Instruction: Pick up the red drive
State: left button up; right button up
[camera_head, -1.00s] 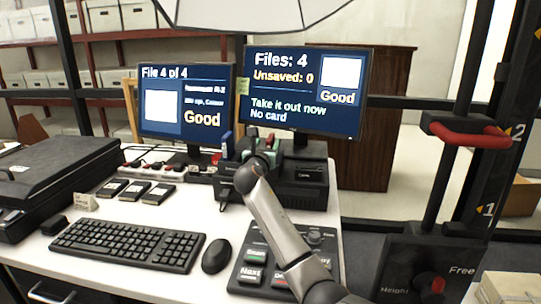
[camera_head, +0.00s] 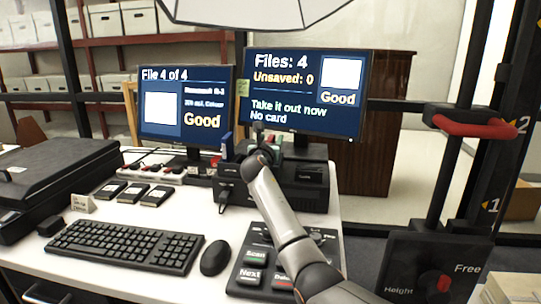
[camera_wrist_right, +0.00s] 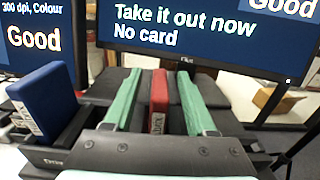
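The red drive (camera_wrist_right: 159,92) stands upright in a black dock in the right wrist view. My right gripper (camera_wrist_right: 158,82) is open, with one green-padded finger on each side of the drive. A narrow gap shows between the drive and each finger, so I see no grip on it. In the head view my right gripper (camera_head: 268,142) is at the dock (camera_head: 300,180) below the right screen, and my arm hides much of the drive there. My left gripper is not in view.
A blue drive (camera_wrist_right: 40,100) stands in a slot left of my right gripper. The right screen (camera_head: 305,90) reads "Take it out now" and "No card". A keyboard (camera_head: 125,245), a mouse (camera_head: 215,258) and several black cartridges (camera_head: 133,192) lie on the desk.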

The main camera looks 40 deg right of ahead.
grip_shut()
dwell(0.8)
